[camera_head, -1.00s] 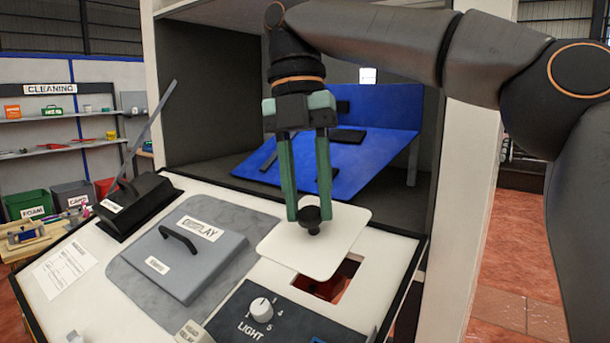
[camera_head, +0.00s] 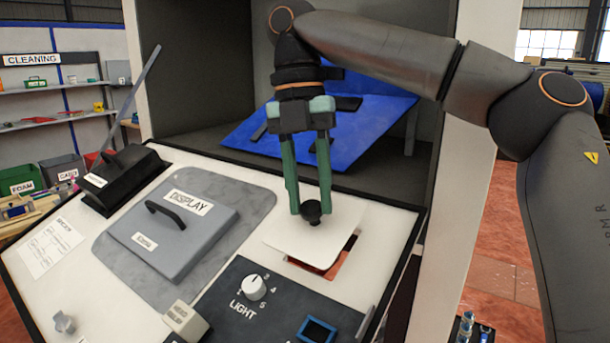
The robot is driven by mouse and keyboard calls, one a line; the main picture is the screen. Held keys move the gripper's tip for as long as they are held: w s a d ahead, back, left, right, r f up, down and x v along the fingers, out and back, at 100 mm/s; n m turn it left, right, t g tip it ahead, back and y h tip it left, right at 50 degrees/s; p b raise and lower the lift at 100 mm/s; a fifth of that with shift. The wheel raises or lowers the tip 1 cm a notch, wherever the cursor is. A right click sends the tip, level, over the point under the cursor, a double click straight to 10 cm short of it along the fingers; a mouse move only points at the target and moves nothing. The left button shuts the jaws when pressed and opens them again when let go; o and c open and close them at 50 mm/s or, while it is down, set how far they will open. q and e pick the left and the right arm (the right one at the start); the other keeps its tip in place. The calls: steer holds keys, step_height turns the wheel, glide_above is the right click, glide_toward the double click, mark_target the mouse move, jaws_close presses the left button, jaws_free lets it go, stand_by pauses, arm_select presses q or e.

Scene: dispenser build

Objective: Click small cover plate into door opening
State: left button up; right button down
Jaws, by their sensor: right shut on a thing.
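The small cover plate (camera_head: 312,241) is a white, rounded square with a black knob on top. My right gripper (camera_head: 311,203) has its green fingers shut on that knob. The plate hangs over the door opening (camera_head: 334,266), whose reddish inside shows along the plate's right and lower edges. The plate looks close to the panel, but it sits off toward the back left and I cannot tell if it touches. It covers most of the opening. My left gripper is not in view.
The white panel (camera_head: 380,236) carries a grey DISPLAY cover (camera_head: 172,238) at left and a dark LIGHT plate (camera_head: 285,300) with a white knob in front. A black lever unit (camera_head: 125,178) stands at the back left. A blue tilted board (camera_head: 370,120) is behind the gripper.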

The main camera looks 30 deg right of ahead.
steer(key=shift+w+d+f, duration=0.1)
steer(key=shift+d+f, duration=0.2)
steer(key=shift+f, duration=0.4)
steer(key=shift+w+d+f, duration=0.15)
steer(key=shift+d+f, duration=0.1)
steer(key=shift+f, duration=0.5)
steer(key=shift+w+d+f, duration=0.1)
steer(key=shift+d+f, duration=0.2)
steer(key=shift+f, duration=0.4)
steer(key=shift+w+d, duration=0.1)
steer(key=shift+f, duration=0.25)
stand_by(0.4)
jaws_free()
stand_by(0.8)
steer(key=shift+r, duration=0.1)
steer(key=shift+v, duration=2.95)
